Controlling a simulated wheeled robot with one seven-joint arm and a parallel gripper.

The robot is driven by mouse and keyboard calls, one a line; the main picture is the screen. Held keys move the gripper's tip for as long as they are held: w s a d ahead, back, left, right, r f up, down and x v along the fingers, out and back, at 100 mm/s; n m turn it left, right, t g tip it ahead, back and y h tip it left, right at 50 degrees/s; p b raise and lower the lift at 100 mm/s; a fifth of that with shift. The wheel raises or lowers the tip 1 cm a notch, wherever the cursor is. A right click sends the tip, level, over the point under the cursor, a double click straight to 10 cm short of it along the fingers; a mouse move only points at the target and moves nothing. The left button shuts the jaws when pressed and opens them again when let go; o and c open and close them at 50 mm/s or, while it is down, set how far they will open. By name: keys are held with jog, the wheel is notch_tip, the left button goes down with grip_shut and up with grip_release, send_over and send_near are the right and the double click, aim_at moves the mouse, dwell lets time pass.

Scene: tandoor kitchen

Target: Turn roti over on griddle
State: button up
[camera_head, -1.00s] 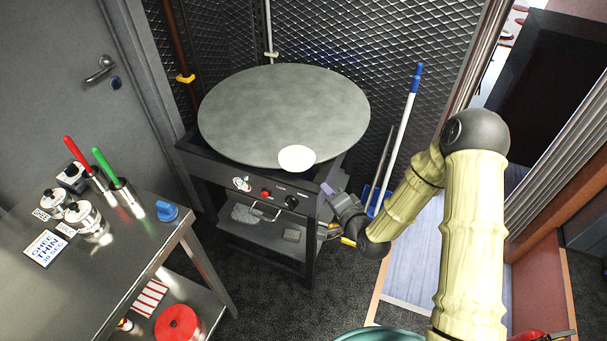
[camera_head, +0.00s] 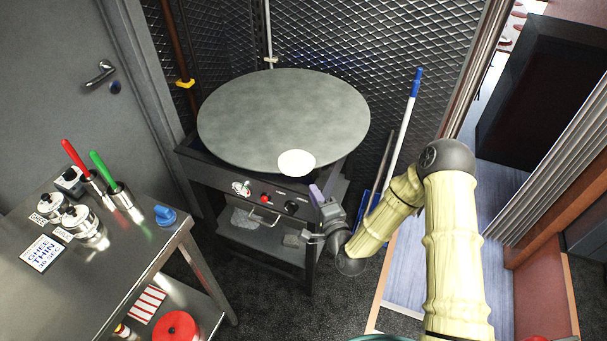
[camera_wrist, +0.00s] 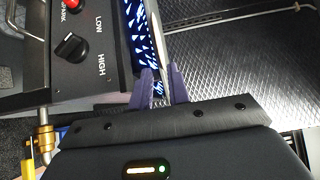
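The roti (camera_head: 296,163) is a pale, flat disc lying on the near edge of the large round grey griddle (camera_head: 270,110). The rest of the griddle top is bare. My gripper (camera_head: 316,193), with purple fingers, is at the front right of the griddle stand, below and a little right of the roti, not touching it. In the wrist view the two fingers (camera_wrist: 161,88) stand apart with nothing held between them. The roti does not show in the wrist view.
The stand's control panel (camera_wrist: 75,50) with its knobs is close left of the fingers, and blue flames (camera_wrist: 142,45) show past them. A blue-handled pole (camera_head: 408,120) leans at the right. A steel table (camera_head: 105,265) with jars and red and green-handled tools stands at the left.

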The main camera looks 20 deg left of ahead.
aim_at(304, 175)
jog(key=b+x, duration=0.1)
jog(key=x, duration=0.6)
jog(key=shift+w+a, duration=0.25)
grip_shut()
jog(key=shift+r+p, duration=0.65)
jog(key=shift+r, duration=0.6)
jog(key=shift+s, duration=0.15)
